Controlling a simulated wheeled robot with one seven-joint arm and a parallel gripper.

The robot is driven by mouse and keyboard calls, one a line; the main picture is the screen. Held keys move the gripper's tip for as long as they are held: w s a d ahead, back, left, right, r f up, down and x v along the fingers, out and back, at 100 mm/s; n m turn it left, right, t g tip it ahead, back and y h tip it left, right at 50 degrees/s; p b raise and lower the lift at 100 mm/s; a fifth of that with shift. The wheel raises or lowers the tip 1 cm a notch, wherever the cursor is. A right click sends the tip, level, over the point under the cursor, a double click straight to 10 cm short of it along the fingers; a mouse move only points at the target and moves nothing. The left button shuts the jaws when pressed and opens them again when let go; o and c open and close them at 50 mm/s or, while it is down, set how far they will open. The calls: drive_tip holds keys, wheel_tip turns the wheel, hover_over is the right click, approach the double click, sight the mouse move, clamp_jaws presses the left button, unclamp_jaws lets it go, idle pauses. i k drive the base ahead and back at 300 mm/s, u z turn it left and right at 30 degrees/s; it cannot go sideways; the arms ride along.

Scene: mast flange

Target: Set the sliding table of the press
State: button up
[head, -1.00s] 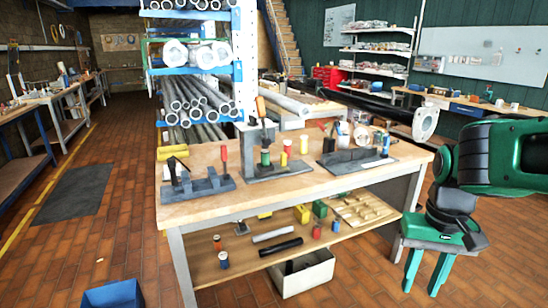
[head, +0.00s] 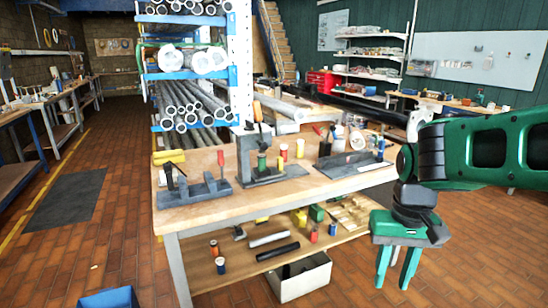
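The grey press (head: 246,158) stands upright on the wooden workbench (head: 205,212), near its middle. It has a tall column, a dark flat base and an upright lever with an orange-brown handle (head: 258,109). A small green piece (head: 261,161) shows low at its front; I cannot clearly make out the sliding table. My gripper (head: 395,284) is right of the bench, pointing down, apart from the press. Its two green fingers are spread with nothing visible between them.
A dark flat plate (head: 350,165) with small items lies to the right. The lower shelf holds tubes and spools; a white bin (head: 300,278) stands below.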

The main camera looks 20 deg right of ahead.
sight(272, 173)
drive_tip(key=i, duration=0.9)
